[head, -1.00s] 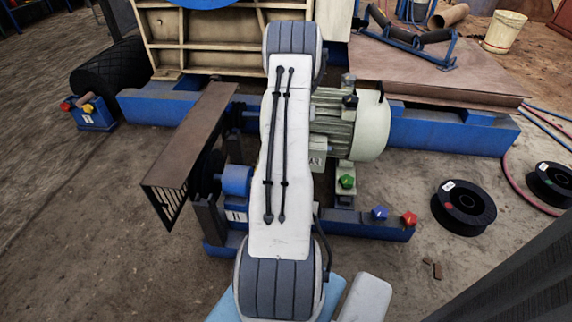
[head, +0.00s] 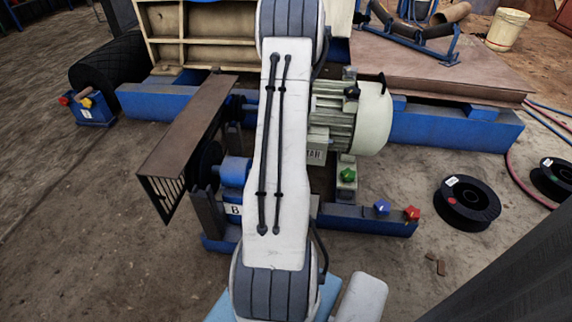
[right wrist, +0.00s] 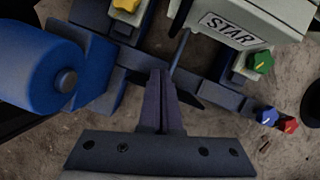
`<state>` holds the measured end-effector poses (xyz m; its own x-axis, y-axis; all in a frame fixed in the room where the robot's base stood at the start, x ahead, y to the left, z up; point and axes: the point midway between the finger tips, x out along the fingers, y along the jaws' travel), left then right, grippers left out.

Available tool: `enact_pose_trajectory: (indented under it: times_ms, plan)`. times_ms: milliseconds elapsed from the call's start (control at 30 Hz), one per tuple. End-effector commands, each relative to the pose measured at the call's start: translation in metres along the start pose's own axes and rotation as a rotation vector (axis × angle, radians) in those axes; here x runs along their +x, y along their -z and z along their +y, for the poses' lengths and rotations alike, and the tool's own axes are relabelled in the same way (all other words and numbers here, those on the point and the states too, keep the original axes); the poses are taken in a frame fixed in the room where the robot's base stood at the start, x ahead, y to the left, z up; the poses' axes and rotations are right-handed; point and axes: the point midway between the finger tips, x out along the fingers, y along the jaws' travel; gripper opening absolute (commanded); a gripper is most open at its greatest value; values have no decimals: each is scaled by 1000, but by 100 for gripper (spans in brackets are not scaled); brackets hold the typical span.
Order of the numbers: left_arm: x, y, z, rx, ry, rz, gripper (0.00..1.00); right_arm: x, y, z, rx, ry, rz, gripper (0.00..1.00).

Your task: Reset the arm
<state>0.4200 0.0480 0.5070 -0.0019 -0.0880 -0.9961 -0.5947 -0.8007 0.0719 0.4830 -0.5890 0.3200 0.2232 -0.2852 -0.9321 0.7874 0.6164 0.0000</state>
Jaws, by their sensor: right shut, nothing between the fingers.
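One of my arms, a white link with grey joint covers and two black cables, rises through the middle of the head view and hides part of the machine behind it. No gripper shows in the head view. In the right wrist view my right gripper (right wrist: 160,78) is shut and empty, its fingers pointing at the dark blue frame. The green motor (head: 350,115) stands behind the arm. A green knob (head: 348,174), a blue knob (head: 382,208) and a red knob (head: 412,214) sit on the frame.
A brown guard (head: 185,130) and a blue cylinder (head: 235,171) are left of the arm. The cylinder also shows in the right wrist view (right wrist: 40,75). A yellow knob (right wrist: 127,5) is at that view's top. Black spools (head: 467,203) lie right. The front-left floor is clear.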

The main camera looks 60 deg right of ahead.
Motion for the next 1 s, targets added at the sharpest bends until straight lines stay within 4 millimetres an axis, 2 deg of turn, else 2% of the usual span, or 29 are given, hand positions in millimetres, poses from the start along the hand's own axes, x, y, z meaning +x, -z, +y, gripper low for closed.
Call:
enact_pose_trajectory:
  times_ms: [33, 100, 300, 400, 533, 833, 933, 1000]
  plan:
    - [-14, 2, 1, 0, 0, 2, 50, -18, -4, -2, 3, 2, -2, 0]
    - [-22, 2, 2, 0, 0, 3, 50, -31, -4, -2, 3, 3, -2, 0]
    - [-43, 3, 3, 0, 0, 2, 50, -67, -4, -2, 5, 3, -2, 0]
    - [-50, 3, 4, 0, 0, 2, 50, -78, -3, -1, 4, 2, 0, 0]
    - [-53, 3, 4, 0, 0, 2, 50, -86, -2, 0, 3, 2, -1, 0]
    - [-53, 3, 4, 0, 0, 1, 50, -87, -2, 2, -5, -1, -1, 0]
    - [-55, 3, 4, 0, 0, 1, 50, -94, -8, 21, -88, -25, -13, 0]
    - [-59, 4, 4, 0, 0, 1, 50, -104, -16, 49, -221, -62, -32, 0]
